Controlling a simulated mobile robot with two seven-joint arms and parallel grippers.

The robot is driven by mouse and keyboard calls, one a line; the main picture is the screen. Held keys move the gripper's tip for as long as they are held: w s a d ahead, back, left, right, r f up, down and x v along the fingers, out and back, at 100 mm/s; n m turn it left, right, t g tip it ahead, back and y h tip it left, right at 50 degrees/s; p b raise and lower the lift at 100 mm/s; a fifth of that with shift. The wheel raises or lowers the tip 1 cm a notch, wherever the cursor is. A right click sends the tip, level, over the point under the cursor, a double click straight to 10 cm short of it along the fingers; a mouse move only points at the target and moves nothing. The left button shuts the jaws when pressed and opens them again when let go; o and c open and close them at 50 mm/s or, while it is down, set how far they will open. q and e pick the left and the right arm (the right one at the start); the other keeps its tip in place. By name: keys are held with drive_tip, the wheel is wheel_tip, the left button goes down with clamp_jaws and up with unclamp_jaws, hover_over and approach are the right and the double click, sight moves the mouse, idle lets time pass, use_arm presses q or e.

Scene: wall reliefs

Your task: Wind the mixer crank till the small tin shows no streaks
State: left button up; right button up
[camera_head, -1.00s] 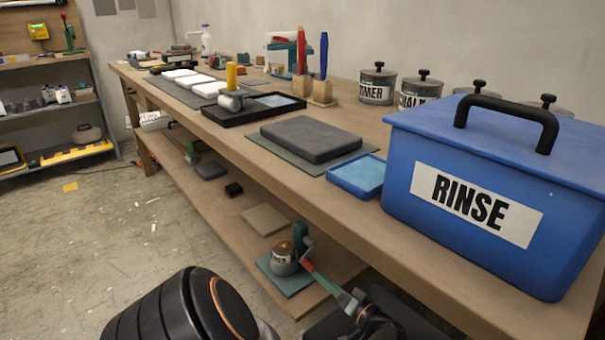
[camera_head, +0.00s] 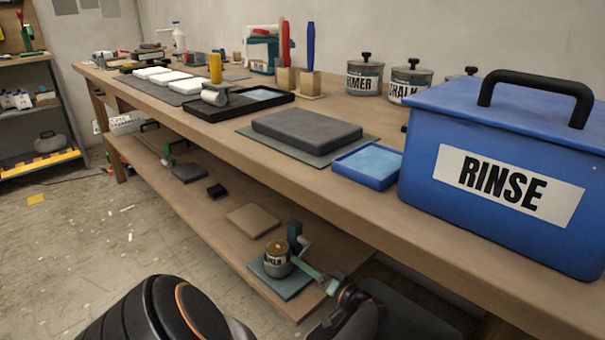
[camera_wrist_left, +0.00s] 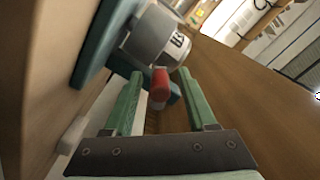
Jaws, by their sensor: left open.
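The small tin (camera_head: 277,262) stands on the teal base of the mixer (camera_head: 290,287), on the bench's lower shelf. It has a white label with dark letters, and its top looks brownish; streaks are too small to tell. A teal post (camera_head: 294,233) rises behind it. In the left wrist view the tin (camera_wrist_left: 152,38) lies beyond my fingers. The red crank grip (camera_wrist_left: 160,86) shows between the green fingers of my open left gripper (camera_wrist_left: 158,76), with gaps at both sides. In the head view my left gripper (camera_head: 303,268) reaches the mixer from the right and hides the grip.
The bench top (camera_head: 330,195) lies above the shelf, with its front edge over the mixer. A tan board (camera_head: 253,220) and a small black block (camera_head: 216,191) lie farther along the shelf. A blue RINSE box (camera_head: 510,170) stands on the bench top at right.

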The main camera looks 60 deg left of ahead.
use_arm(q)
clamp_jaws()
idle(0.5)
